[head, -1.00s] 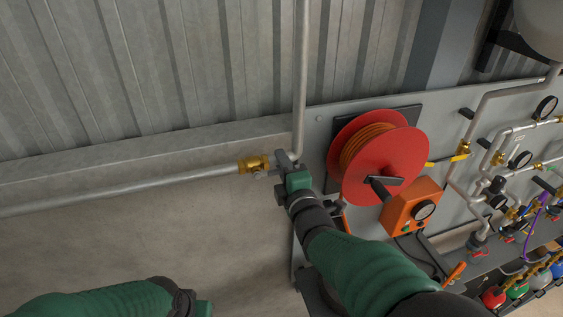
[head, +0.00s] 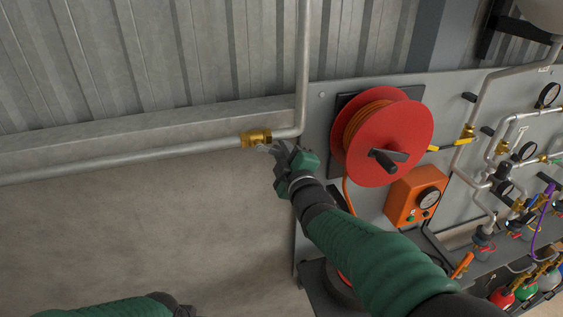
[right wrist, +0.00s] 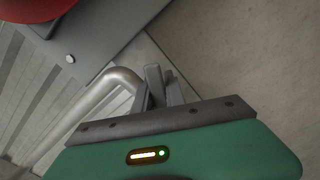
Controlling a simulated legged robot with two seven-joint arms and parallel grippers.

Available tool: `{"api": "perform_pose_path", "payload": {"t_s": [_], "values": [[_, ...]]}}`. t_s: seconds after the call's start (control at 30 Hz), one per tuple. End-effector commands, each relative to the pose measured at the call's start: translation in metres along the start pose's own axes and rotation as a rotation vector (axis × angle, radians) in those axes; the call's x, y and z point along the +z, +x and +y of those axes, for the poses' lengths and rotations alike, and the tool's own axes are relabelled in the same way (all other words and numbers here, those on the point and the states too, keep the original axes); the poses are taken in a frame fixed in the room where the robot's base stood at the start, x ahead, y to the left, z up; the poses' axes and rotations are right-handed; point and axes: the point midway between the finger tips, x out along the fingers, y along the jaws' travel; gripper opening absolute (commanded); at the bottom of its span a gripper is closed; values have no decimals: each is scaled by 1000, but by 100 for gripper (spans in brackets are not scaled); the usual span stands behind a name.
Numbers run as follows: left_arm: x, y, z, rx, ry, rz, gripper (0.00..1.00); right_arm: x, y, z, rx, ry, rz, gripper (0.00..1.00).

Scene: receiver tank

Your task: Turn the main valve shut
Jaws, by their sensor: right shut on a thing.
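The main valve's brass body (head: 256,138) sits on the grey pipe (head: 130,163) in the head view, just left of the elbow where the pipe turns up. My right gripper (head: 278,153) is just below and right of it, shut on the valve handle. The handle is mostly hidden by the fingers, so its angle is hard to tell. In the right wrist view the gripper's fingers (right wrist: 160,88) are close together beside the pipe elbow (right wrist: 122,78). My left arm shows only at the bottom left edge; its gripper is out of view.
A red hose reel (head: 408,130) and an orange box with a gauge (head: 413,197) are on the grey panel, right of my right arm. Pipes, gauges and smaller valves fill the far right. The wall and floor left of the gripper are clear.

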Motion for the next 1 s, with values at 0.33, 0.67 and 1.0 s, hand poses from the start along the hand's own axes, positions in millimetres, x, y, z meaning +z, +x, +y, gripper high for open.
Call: {"api": "perform_pose_path", "payload": {"t_s": [0.33, 0.67, 1.0], "values": [[13, 55, 0, 0, 0, 1, 36, 4, 2, -34, -8, 327, -9, 0], [20, 87, 0, 0, 0, 0, 36, -7, 2, -54, -12, 638, -13, 0], [24, 102, 0, 0, 0, 1, 36, -24, 2, -69, -15, 916, -16, 0]]}}
